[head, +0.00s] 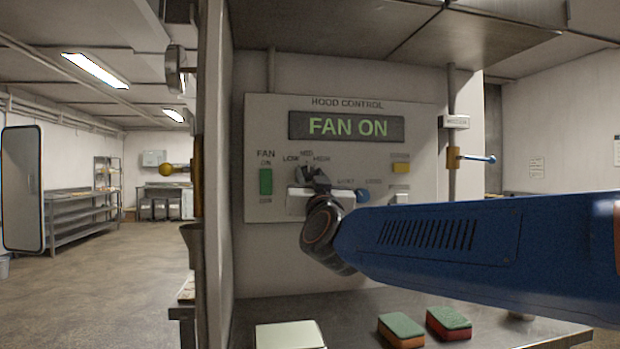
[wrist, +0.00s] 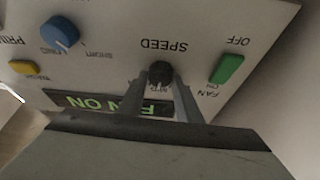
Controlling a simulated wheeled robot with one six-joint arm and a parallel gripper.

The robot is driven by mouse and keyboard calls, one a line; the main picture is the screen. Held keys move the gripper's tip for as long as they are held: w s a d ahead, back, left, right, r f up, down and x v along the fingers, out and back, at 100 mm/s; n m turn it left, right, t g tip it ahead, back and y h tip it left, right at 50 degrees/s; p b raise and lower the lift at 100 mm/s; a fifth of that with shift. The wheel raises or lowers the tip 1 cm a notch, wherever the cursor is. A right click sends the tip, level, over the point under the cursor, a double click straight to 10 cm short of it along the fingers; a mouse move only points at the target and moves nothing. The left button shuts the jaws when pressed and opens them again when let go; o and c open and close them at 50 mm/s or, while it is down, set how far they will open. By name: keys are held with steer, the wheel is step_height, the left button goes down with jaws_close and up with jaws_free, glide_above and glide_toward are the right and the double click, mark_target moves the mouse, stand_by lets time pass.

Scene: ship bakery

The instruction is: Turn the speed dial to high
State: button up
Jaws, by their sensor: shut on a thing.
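The hood control panel (head: 422,125) is on the wall ahead, and its display (head: 347,127) reads FAN ON. The dark speed dial (wrist: 160,70) shows in the wrist view, where the panel appears upside down, with SPEED printed beside it. My gripper (head: 314,178) is at the dial, below the LOW, MED and HIGH labels. In the wrist view its two fingers (wrist: 159,77) lie one on each side of the dial, shut on it. My gripper mostly hides the dial in the head view. I cannot tell which setting it points to.
A green fan switch (head: 265,182) is left of the dial. A blue knob (head: 362,195), a yellow button (head: 400,168) and a white button (head: 401,198) are to the right. Two green-topped sponges (head: 401,328) (head: 449,320) and a pale box (head: 290,335) sit on the counter below.

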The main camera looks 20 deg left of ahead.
steer(key=m+h, duration=0.1)
steer(key=m, duration=0.2)
steer(key=m+t+h, duration=0.1)
steer(key=m+h, duration=0.1)
steer(key=m, duration=0.1)
steer(key=shift+a+m, duration=0.15)
steer(key=shift+m, duration=0.15)
steer(key=shift+s+m+h, duration=0.1)
steer(key=shift+m+h, duration=1.3)
steer(key=shift+m, duration=1.1)
steer(key=shift+r, duration=0.1)
steer(key=o, duration=1)
steer(key=shift+s, duration=0.1)
steer(key=v, duration=1.7)
steer(key=shift+s, duration=0.1)
